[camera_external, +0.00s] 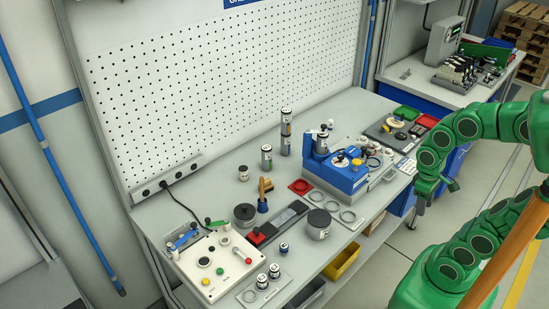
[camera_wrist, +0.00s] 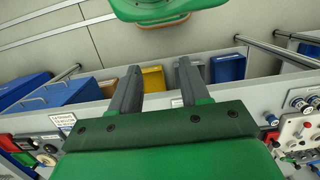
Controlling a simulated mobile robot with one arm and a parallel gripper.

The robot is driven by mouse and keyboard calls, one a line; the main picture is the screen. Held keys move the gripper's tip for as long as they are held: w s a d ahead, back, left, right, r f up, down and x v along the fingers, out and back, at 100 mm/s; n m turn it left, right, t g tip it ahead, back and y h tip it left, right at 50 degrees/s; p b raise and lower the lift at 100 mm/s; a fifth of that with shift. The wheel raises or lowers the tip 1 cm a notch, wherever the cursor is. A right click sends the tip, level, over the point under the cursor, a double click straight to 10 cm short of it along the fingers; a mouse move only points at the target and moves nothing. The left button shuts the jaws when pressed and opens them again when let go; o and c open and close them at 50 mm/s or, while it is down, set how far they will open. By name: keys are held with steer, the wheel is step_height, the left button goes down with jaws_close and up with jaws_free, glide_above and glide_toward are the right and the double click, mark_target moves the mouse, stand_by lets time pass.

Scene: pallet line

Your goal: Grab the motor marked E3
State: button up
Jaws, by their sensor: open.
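Several small cylinders with dark and light bands stand on the workbench (camera_external: 222,165). One tall stack (camera_external: 286,132) is near the pegboard, with a shorter cylinder (camera_external: 266,158) and a small one (camera_external: 243,173) to its left. Two more, a left one (camera_external: 262,282) and a right one (camera_external: 274,271), stand on a plate at the front, with another (camera_external: 283,248) beside them. Their markings are too small to read, so I cannot tell which is E3. My gripper (camera_external: 413,222) is open and empty, off the bench's right front side. Its two fingers (camera_wrist: 160,70) show apart in the wrist view.
A blue fixture (camera_external: 340,176) holds a cylinder at the bench's right. A white control box (camera_external: 210,268) is at the left front. Wide dark-topped cans (camera_external: 319,225) stand mid-bench. A yellow bin (camera_external: 342,262) sits under the front edge. Open floor lies right of the bench.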

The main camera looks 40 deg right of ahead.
steer(key=w+a+n+t+y, duration=0.1)
steer(key=w+a+t+y, duration=0.15)
steer(key=w+a, duration=1.2)
steer(key=t+y, duration=0.3)
steer(key=t, duration=0.3)
glide_above(266, 280)
step_height(266, 280, down, 8)
steer(key=s+a+f+t, duration=0.1)
steer(key=s+a+f, duration=0.1)
steer(key=s+a+f+t, duration=0.1)
steer(key=s+a+f, duration=0.1)
steer(key=a+f, duration=0.1)
steer(key=s+a+f+t+h, duration=0.1)
steer(key=s+a+f, duration=0.1)
steer(key=a+f, duration=0.1)
steer(key=shift+f+t, duration=0.15)
steer(key=shift+t, duration=0.2)
steer(key=d+t, duration=0.1)
steer(key=d, duration=0.1)
steer(key=w+d+t+h, duration=0.1)
steer(key=d, duration=0.2)
steer(key=d+n+t, duration=0.1)
steer(key=d, duration=0.2)
steer(key=shift+w+h, duration=0.35)
steer(key=shift+w, duration=0.05)
steer(key=shift+w+d, duration=0.2)
steer(key=shift+d, duration=0.2)
steer(key=shift+x, duration=3.8)
